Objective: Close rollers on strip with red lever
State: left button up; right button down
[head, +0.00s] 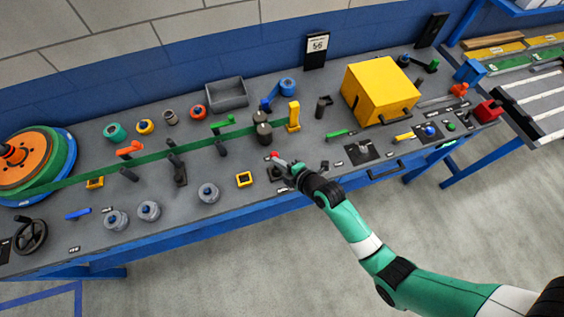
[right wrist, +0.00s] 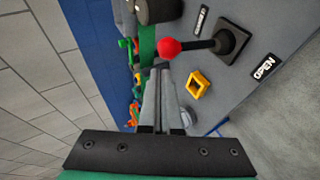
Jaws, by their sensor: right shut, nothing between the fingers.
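The red lever's ball knob (head: 275,154) is at the front of the bench, and it shows large in the right wrist view (right wrist: 168,48). Its dark shaft leans from a black square base (right wrist: 233,40) toward the picture's left, away from the OPEN label (right wrist: 265,66). My right gripper (head: 281,162) is shut and empty, its fingertips (right wrist: 160,68) close by the knob; I cannot tell whether they touch. The green strip (head: 215,140) runs from the reel to the dark rollers (head: 263,131). Any gap between rollers and strip is too small to judge. My left gripper is not in view.
A yellow box (head: 380,88) stands to the right of the rollers, and a yellow upright (head: 293,116) is just beside them. Small yellow square frames (head: 244,180) and grey spools (head: 208,193) lie along the front. Floor in front is clear.

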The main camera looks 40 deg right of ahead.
jog(key=w+a+r+p+v, duration=0.1)
jog(key=p+v, duration=0.3)
jog(key=v, duration=0.8)
jog(key=shift+s+a+r+p, duration=0.35)
jog(key=shift+a+r, duration=0.1)
jog(key=shift+a, duration=0.25)
